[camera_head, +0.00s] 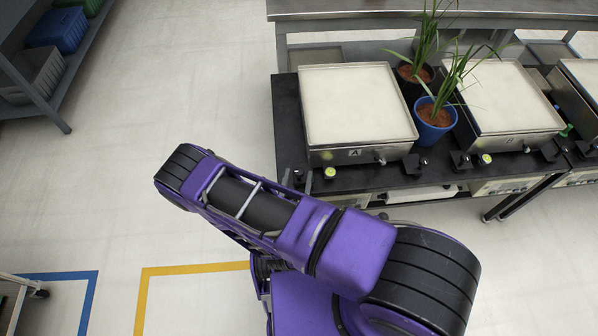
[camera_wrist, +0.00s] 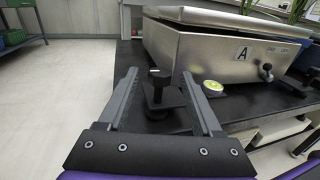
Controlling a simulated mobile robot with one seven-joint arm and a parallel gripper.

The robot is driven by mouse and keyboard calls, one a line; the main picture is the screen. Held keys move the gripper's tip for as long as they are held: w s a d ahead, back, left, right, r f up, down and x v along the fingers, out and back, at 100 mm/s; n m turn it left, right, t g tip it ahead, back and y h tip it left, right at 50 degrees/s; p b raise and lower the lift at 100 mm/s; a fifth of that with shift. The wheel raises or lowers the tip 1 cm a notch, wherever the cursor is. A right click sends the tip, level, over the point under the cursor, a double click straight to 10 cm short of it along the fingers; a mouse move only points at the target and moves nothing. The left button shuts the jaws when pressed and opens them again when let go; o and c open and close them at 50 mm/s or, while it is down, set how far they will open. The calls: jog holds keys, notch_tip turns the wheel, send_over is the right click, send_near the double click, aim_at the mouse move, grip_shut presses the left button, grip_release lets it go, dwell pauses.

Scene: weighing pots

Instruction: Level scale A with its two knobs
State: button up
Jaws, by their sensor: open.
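Scale A (camera_head: 357,105) is a steel box with a pale flat top on the black bench, its letter A facing front. It also shows in the wrist view (camera_wrist: 205,52). Its left knob (camera_wrist: 158,95), black with a threaded stem and square base, stands between the fingers of my open gripper (camera_wrist: 160,74) in the picture, with gaps either side; contact is not visible. The round yellow-green level (camera_wrist: 213,87) is right of that knob; its bubble position is too small to tell. The right knob (camera_head: 423,165) stands near the scale's front right corner.
Two potted plants, one in a blue pot (camera_head: 434,122) and one in a dark pot (camera_head: 412,78), stand between scale A and a second scale (camera_head: 508,95). A small valve-like fitting (camera_head: 380,158) juts from scale A's front. Open floor (camera_head: 110,180) lies left of the bench.

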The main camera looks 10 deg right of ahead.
jog(key=shift+x, duration=1.15)
grip_shut()
